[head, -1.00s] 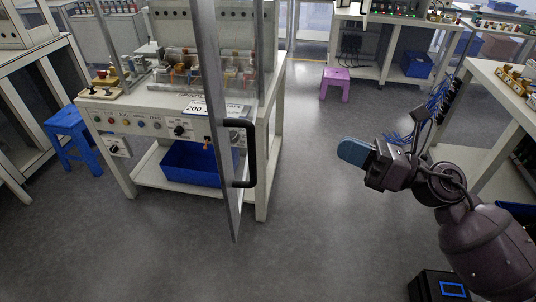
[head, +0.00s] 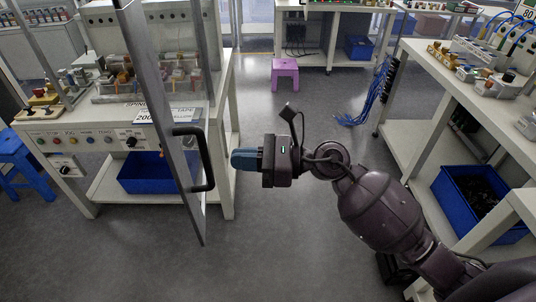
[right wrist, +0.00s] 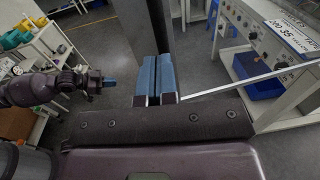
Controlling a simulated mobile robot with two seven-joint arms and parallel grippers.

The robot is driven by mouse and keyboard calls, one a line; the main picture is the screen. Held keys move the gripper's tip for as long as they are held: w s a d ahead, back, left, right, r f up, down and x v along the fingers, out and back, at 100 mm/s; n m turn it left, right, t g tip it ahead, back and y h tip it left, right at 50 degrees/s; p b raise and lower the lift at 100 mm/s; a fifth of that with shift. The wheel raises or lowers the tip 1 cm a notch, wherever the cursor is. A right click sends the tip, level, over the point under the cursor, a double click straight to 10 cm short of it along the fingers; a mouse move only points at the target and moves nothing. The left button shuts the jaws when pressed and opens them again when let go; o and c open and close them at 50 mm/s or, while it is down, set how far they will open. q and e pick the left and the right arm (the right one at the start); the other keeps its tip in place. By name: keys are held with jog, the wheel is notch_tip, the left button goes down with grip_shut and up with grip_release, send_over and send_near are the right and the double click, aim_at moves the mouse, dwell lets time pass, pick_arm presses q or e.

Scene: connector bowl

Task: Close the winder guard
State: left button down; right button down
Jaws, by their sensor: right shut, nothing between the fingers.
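The winder guard (head: 188,195) is a clear panel in a metal frame. It stands swung open, out from the front of the winder machine (head: 85,138) at the left in the head view. Its black handle (head: 208,160) is a bracket on the panel's right side. My right gripper (head: 236,159) points left, a little right of the handle, and looks apart from it. Its blue fingers are shut together and empty, as the right wrist view (right wrist: 156,75) also shows. My left gripper (right wrist: 109,83) shows small at the left of the right wrist view; its opening is unclear.
A blue bin (head: 145,178) sits on the machine's lower shelf. A blue stool (head: 20,160) stands at far left, a purple stool (head: 285,72) at the back. A bench with another blue bin (head: 470,190) is at right. The grey floor between is clear.

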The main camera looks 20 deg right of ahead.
jog(key=shift+p+x, duration=0.35)
jog(key=shift+x, duration=1.75)
jog(key=shift+a, duration=0.1)
